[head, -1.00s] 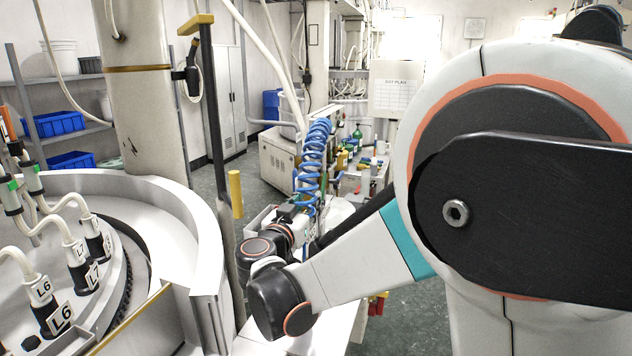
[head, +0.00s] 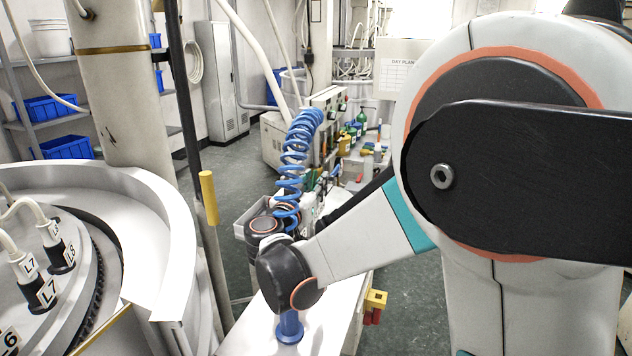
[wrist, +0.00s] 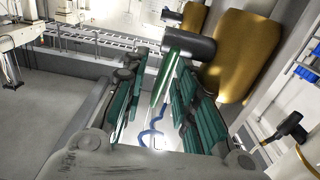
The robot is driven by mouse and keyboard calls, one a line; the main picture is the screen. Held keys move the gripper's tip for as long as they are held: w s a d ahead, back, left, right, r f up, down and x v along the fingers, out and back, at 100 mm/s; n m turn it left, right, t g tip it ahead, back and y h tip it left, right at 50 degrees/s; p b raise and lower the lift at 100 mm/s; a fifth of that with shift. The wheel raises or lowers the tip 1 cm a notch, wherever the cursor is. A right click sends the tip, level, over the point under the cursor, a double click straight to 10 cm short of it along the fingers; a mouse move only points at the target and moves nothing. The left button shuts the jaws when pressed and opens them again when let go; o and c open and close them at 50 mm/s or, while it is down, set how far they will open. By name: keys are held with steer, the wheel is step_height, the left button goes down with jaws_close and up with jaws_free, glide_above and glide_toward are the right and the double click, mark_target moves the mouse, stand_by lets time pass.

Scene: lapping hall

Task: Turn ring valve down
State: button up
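In the wrist view my gripper (wrist: 164,72) is open, its two green-padded fingers apart. A dark grey cylinder (wrist: 188,46) lies just beyond the fingertips, and a narrow green piece shows below it, between the fingers. I cannot tell whether either touches a finger or belongs to the ring valve. In the head view the gripper is hidden behind my wrist joints. I cannot pick out the ring valve with certainty in either view.
A round machine (head: 168,240) with labelled hoses stands at the left. A yellow-handled rod (head: 208,196) stands beside it. A blue coiled hose (head: 294,160) hangs near my wrist. A blue cylinder (head: 290,328) stands on the white bench. Grey floor shows behind.

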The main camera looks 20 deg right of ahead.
steer(key=shift+c, duration=0.3)
jaws_close()
steer(key=shift+w+d+g+p, duration=0.1)
steer(key=shift+g+p, duration=0.2)
steer(key=shift+p, duration=0.05)
steer(key=shift+w+d+g+y+p, duration=0.15)
steer(key=shift+g+y+p, duration=0.25)
steer(key=shift+y+p, duration=0.15)
steer(key=shift+w+d+f+g+y+p, duration=0.2)
steer(key=shift+g+y+p, duration=0.1)
steer(key=shift+g+p, duration=0.2)
steer(key=shift+w+d+f+g+y+p, duration=0.15)
steer(key=shift+g+y+p, duration=0.1)
steer(key=shift+g+p, duration=0.25)
steer(key=shift+w+d+f+g+y+p, duration=0.1)
steer(key=shift+w+f+g+y+p, duration=0.2)
steer(key=shift+g+y+p, duration=0.35)
steer(key=shift+w+d+f+g+y+p, duration=0.15)
steer(key=shift+f+g+y+p, duration=0.35)
steer(key=shift+g, duration=0.25)
steer(key=shift+a, duration=0.1)
